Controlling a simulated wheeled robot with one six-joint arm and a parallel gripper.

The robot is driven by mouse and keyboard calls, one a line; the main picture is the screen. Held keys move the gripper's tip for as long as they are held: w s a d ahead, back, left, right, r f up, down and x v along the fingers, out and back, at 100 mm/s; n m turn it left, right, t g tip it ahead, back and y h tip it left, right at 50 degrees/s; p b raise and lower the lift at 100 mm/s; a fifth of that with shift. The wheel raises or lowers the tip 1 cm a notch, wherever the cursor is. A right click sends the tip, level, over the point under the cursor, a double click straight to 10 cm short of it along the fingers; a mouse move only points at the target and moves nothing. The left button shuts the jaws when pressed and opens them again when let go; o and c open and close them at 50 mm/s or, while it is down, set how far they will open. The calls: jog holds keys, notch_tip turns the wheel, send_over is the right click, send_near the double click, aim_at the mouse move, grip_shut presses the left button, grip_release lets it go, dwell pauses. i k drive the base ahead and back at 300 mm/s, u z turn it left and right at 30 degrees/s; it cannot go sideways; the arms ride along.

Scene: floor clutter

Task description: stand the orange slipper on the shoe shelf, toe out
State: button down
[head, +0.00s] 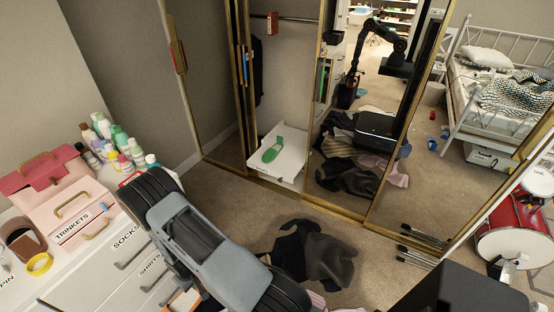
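The low white shelf (290,168) sits inside the open wardrobe, near the floor. One green slipper (272,149) lies on it, and bare white surface shows beside and in front of the slipper. I cannot make out an orange slipper. A small orange-and-white item (184,301) shows at the bottom edge, partly hidden by my arm, and I cannot tell what it is. My grey and black arm crosses the lower left over the dresser. My gripper does not show.
Dark clothes (310,253) lie on the carpet before the wardrobe. The dresser (112,250) carries a pink trinkets box (75,207) and several bottles (118,143). Gold-framed mirrored doors (345,212) flank the opening.

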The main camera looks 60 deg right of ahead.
aim_at(286, 158)
jog(key=z, duration=0.65)
jog(key=i, duration=0.65)
jog(key=z, duration=1.4)
jog(key=i, duration=2.4)
jog(key=u, duration=0.4)
